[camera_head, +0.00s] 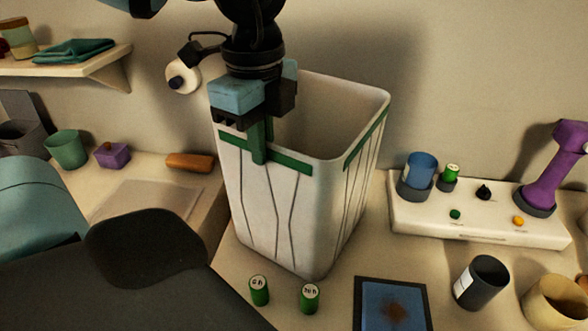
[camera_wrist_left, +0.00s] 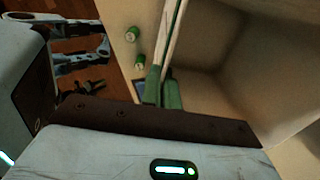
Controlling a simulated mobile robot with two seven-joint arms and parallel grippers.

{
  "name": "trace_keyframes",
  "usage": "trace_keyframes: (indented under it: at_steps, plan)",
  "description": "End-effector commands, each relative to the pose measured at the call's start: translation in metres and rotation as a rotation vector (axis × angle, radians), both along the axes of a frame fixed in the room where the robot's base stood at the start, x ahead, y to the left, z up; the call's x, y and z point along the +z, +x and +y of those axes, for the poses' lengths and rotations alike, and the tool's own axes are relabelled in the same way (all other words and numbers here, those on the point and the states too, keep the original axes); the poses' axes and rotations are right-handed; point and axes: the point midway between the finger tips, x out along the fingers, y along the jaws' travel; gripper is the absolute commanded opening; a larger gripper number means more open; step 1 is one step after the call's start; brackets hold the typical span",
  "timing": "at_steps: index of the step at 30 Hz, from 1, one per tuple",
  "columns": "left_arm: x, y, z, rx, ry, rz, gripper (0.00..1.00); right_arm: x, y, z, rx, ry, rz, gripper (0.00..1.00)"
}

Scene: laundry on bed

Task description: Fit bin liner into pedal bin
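The pedal bin (camera_head: 345,185) is a tall white, square-topped bin on the worktop, upright and open at the top. A green band (camera_head: 292,161) runs along its rim, and thin dark lines run down its outer sides; I cannot tell where liner and bin wall part. My left gripper (camera_head: 260,150) points down at the left part of the near rim. In the left wrist view its green fingers (camera_wrist_left: 162,92) stand close together, one on each side of the rim edge, apparently closed on the liner there. The inside (camera_wrist_left: 215,100) looks empty. My right gripper cannot be made out.
Two small green cylinders (camera_head: 284,294) and a dark tablet (camera_head: 392,303) lie in front of the bin. A white tray (camera_head: 480,216) with cups and a purple tool (camera_head: 556,165) is at right. A green cup (camera_head: 66,149) stands at left. A wall is close behind.

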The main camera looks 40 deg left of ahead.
Motion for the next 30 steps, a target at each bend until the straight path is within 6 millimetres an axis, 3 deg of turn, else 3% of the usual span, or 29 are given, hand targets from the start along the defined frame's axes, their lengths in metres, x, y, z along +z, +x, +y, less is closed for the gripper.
trace_keyframes:
  at_steps: [5,19,30]
  plan:
    - [0.009,0.001,0.0,0.001,0.001,-0.006,0.0,0.0,0.0,0.0,0.0,0.0,0.001,0.36]
    - [0.087,0.001,0.0,0.001,0.001,-0.003,0.0,-0.003,0.001,0.0,0.0,0.0,0.001,0.36]
    - [0.101,0.0,0.0,0.0,0.0,-0.001,0.0,-0.003,0.001,0.0,0.0,0.0,0.0,0.36]
